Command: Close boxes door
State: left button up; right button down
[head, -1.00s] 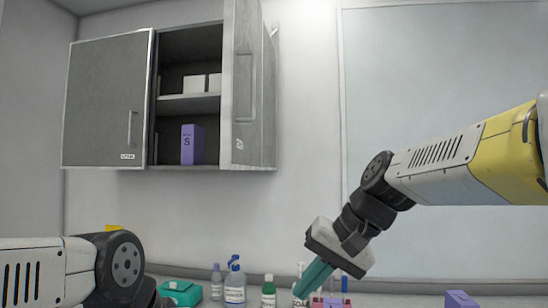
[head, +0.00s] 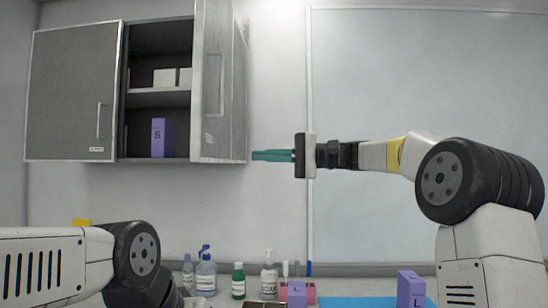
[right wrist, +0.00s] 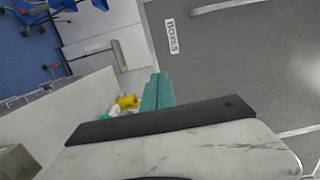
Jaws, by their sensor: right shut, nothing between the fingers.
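A grey wall cabinet hangs at the upper left in the head view. Its left door (head: 70,92) is shut. Its right door (head: 211,50) stands open, swung outward, so the shelves show beside it. My right gripper (head: 256,155), with teal fingers, is shut and empty, level, pointing left at the lower right edge of the cabinet. I cannot tell whether it touches. In the right wrist view the fingers (right wrist: 158,82) point towards a grey door panel (right wrist: 240,60) with a "BOXES" label and a handle. My left gripper is out of view.
A purple box marked S (head: 163,138) and white boxes (head: 172,77) stand in the cabinet. Below, the counter holds bottles (head: 206,273), purple boxes (head: 411,290) and a blue mat (head: 350,302). The wall right of the cabinet is clear.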

aim_at(212, 156)
jog(key=a, duration=0.9)
jog(key=shift+s+a, duration=0.2)
jog(key=shift+s, duration=0.2)
